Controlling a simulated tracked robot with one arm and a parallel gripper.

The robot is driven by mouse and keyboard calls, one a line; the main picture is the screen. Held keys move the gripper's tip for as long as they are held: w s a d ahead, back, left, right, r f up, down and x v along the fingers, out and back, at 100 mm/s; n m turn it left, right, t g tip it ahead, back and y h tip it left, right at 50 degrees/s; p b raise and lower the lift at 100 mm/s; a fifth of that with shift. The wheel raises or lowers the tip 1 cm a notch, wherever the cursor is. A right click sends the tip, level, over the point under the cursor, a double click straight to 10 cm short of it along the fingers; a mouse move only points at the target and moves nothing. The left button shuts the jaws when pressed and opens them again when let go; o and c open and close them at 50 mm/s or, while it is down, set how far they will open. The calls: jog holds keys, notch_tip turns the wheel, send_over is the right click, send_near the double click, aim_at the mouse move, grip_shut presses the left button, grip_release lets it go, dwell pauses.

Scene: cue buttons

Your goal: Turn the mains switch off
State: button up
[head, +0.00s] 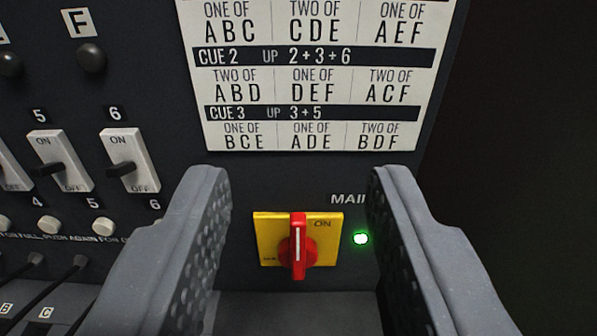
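The mains switch is a red rotary handle (298,254) on a yellow plate (270,228) in the lower middle of the head view. The handle stands upright, with a white line along it. "ON" is printed at the plate's upper right; the small print at its lower left is too small to read. A green lamp (361,239) glows just right of the plate. My gripper (293,185) is open, with one grey finger on each side of the switch in the picture. Nothing is between the fingers that I can see them touching. The right finger hides part of the "MAIN" label.
A white cue sheet (318,100) is fixed on the dark panel above the switch. To the left are toggle switches, one marked 6 (128,160), pale round buttons (104,226) and a dark knob under F (91,58). Dark empty space lies right of the panel.

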jog(key=w+f+t+p, duration=0.1)
jog(key=w+f+t, duration=0.1)
jog(key=w+f, duration=0.65)
jog(key=t+p, duration=0.2)
jog(key=t, duration=0.1)
send_near(297, 236)
jog(key=x, duration=0.4)
jog(key=shift+w+r, duration=0.15)
jog(key=shift+r, duration=0.1)
jog(key=shift+b+x, duration=0.35)
jog(key=shift+x, duration=3)
jog(key=shift+f, duration=0.15)
